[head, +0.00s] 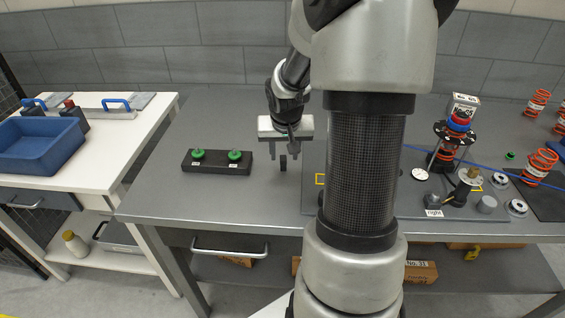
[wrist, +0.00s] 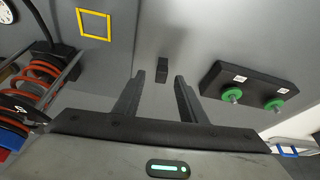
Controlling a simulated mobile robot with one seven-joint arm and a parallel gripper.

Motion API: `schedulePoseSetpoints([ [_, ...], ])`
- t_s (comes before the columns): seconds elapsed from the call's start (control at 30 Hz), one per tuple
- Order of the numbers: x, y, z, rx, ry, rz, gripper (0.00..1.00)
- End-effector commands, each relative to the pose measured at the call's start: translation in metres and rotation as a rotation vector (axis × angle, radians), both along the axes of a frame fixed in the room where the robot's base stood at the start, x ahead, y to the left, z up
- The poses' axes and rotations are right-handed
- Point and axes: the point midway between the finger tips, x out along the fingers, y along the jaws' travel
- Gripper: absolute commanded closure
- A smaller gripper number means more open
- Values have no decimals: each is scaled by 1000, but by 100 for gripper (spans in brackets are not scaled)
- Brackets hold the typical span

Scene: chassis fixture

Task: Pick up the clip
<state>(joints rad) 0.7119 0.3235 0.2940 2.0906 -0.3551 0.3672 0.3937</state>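A small dark upright block, which looks like the clip (head: 283,163), stands on the grey table left of my arm. It also shows in the wrist view (wrist: 162,71), just beyond the fingertips and roughly centred between them. My gripper (head: 283,155) points down over it with its two fingers apart; the wrist view shows the open fingers (wrist: 160,78) with nothing held. Whether the fingertips reach down beside the clip I cannot tell.
A black block with two green knobs (head: 217,169) lies left of the gripper. A yellow square outline (head: 320,179) is on the plate to the right. Orange springs (head: 540,165) and a strut assembly (head: 446,157) stand farther right. A blue bin (head: 40,150) sits on the white side table.

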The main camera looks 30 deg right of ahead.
Motion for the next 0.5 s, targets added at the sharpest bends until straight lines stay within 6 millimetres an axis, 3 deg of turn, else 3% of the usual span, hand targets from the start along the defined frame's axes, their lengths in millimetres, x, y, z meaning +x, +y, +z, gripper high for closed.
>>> schedulePoseSetpoints([
  [0.2,14,-5,-32,2,1,0,62],
  [0.5,17,-7,-37,1,0,0,62],
])
